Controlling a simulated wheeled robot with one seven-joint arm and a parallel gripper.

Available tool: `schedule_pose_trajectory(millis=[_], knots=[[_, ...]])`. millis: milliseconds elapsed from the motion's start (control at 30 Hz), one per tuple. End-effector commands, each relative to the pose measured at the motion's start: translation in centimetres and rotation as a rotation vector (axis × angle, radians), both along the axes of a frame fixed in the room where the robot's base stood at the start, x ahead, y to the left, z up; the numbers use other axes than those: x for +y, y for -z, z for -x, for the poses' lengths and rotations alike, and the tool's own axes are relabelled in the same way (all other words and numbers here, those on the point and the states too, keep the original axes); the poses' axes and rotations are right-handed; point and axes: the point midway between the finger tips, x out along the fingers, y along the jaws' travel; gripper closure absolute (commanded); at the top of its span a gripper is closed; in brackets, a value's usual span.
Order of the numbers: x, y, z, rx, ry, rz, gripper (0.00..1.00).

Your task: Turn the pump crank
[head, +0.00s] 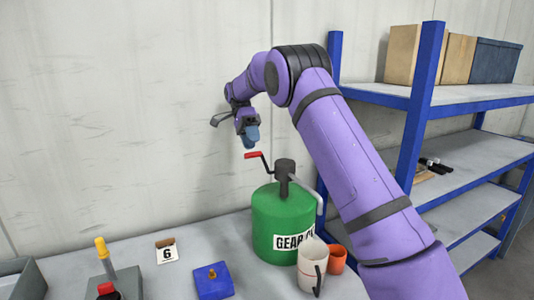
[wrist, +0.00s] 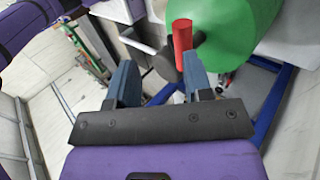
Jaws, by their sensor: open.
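The pump is a green drum (head: 283,222) with a "GEAR" label, standing on the bench. A dark pump head (head: 285,170) and a curved grey spout sit on its top. The crank has a red handle (head: 254,155) that points left from the pump head. My gripper (head: 251,138) is just above and left of the red handle, apart from it in the head view. In the wrist view the fingers (wrist: 160,82) are open. The red handle (wrist: 182,45) shows beyond the fingertips, close to the right finger; whether they touch I cannot tell. The green drum (wrist: 235,30) fills the upper right there.
The grey bench (head: 145,255) holds a white jug (head: 309,272), an orange cup (head: 337,260), a blue block (head: 213,282), a "6" card (head: 167,251) and a yellow-handled tool (head: 103,250). A blue-framed shelf (head: 415,110) stands right. Space left of the drum is open.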

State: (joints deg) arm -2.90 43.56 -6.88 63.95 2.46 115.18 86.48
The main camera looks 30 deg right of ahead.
Motion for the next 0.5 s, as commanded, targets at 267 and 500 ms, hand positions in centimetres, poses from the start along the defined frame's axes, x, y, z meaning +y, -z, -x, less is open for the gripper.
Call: schedule_pose_trajectory(millis=[267,500], knots=[[0.4,-0.2,3.2,0.004,-0.001,0.000,0.54],[0.7,-0.6,7.1,0.003,-0.001,-0.001,0.54]])
